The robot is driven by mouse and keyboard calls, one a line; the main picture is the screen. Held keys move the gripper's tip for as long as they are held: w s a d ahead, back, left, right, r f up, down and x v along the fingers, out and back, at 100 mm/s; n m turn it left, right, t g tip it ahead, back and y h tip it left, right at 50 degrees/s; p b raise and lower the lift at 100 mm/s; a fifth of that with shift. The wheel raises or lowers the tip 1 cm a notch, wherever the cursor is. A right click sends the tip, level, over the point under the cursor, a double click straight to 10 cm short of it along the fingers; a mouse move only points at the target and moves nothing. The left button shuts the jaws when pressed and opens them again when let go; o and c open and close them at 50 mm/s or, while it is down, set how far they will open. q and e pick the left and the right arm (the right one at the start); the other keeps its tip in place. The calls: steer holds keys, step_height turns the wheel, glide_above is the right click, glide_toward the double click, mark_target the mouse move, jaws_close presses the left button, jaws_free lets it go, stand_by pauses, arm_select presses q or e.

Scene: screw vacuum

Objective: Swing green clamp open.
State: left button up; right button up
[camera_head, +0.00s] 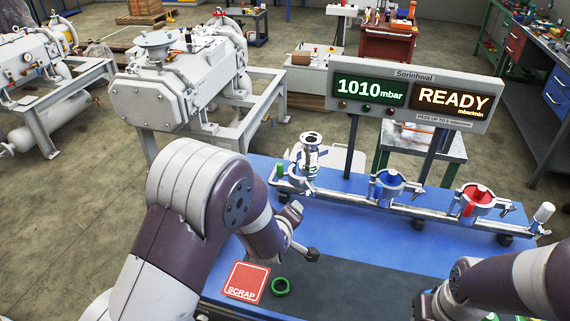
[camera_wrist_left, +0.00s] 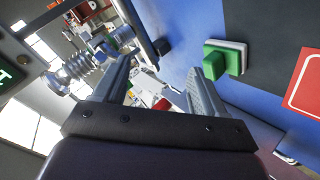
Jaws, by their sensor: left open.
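The green-marked clamp station stands at the left end of the metal rail in the head view, with a shiny metal fitting (camera_head: 310,155) upright in it. A green part (camera_head: 280,171) shows at its left side. In the left wrist view, the ribbed metal fitting (camera_wrist_left: 82,70) and a green part (camera_wrist_left: 122,38) lie beyond the fingers at upper left. My left gripper (camera_head: 302,230) is open and empty, in front of the station and above the blue table, apart from the clamp. My right gripper (camera_head: 432,303) is low at the right; its jaws are unclear.
A blue clamp (camera_head: 389,185) and a red clamp (camera_head: 474,201) sit farther right along the rail (camera_head: 430,212). A display (camera_head: 412,95) reading 1010 mbar and READY stands behind. The dark mat (camera_head: 350,290) has free room.

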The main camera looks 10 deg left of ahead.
mark_target(280, 172)
arm_select(q)
steer(key=w+a+r+n+t+y+p, duration=0.1)
steer(key=w+n+t, duration=0.1)
steer(key=w+n, duration=0.1)
steer(key=w+a+r+n+t+y+p, duration=0.1)
steer(key=w+a+n+t+y+p, duration=0.1)
steer(key=w+n, duration=0.2)
steer(key=w+a+r+n+t+y+p, duration=0.1)
steer(key=w+n+t, duration=0.1)
steer(key=w, duration=0.4)
steer(key=shift+w+a+n+y, duration=0.25)
steer(key=shift+a+n+y, duration=0.15)
steer(key=shift+n, duration=0.3)
arm_select(e)
steer(key=r, duration=0.5)
steer(key=shift+s+a, duration=0.15)
steer(key=shift+s, duration=0.25)
